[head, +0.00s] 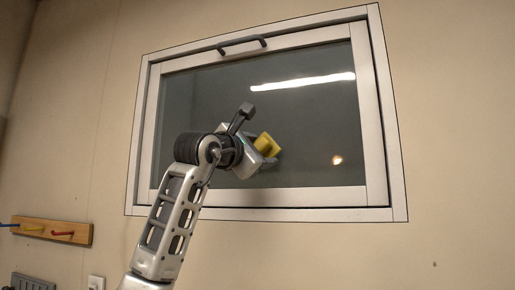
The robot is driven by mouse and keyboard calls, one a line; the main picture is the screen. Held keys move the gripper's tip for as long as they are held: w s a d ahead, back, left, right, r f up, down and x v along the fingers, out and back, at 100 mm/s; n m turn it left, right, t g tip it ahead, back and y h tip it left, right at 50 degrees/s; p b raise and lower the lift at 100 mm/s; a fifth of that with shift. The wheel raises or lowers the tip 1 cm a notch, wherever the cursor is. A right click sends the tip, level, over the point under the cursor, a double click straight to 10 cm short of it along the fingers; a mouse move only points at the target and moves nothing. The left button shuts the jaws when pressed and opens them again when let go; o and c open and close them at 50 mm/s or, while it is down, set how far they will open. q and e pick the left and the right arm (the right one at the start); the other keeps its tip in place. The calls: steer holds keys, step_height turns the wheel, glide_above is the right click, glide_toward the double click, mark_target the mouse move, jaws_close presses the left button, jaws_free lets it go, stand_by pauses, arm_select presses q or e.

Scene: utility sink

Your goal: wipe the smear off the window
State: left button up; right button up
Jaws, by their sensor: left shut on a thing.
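The window (310,115) has dark glass in a white frame with a dark handle at its top. My left gripper (262,152) is in front of the lower middle of the glass, shut on a yellow block that looks like a sponge (267,144). The sponge is at or close to the glass; I cannot tell whether it touches. I cannot make out a smear for sure; my gripper and wrist hide part of the pane. My right gripper is not in view.
A wooden rack with coloured hooks (50,231) hangs on the wall at lower left. A white switch plate (96,282) is below it. The wall right of the window is clear.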

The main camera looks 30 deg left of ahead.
mark_target(278, 148)
arm_select(q)
steer(key=shift+w, duration=0.15)
steer(key=shift+w+d+p, duration=0.2)
steer(key=shift+d, duration=0.8)
steer(key=shift+w+d+p, duration=0.15)
steer(key=shift+d, duration=0.8)
steer(key=shift+w, duration=0.1)
steer(key=shift+a, duration=0.1)
steer(key=shift+s+a+p, duration=0.2)
steer(key=shift+a+p, duration=0.05)
steer(key=shift+a, duration=0.75)
steer(key=shift+s+a+p, duration=0.15)
steer(key=shift+a+p, duration=0.05)
steer(key=shift+a, duration=0.75)
steer(key=shift+s, duration=0.1)
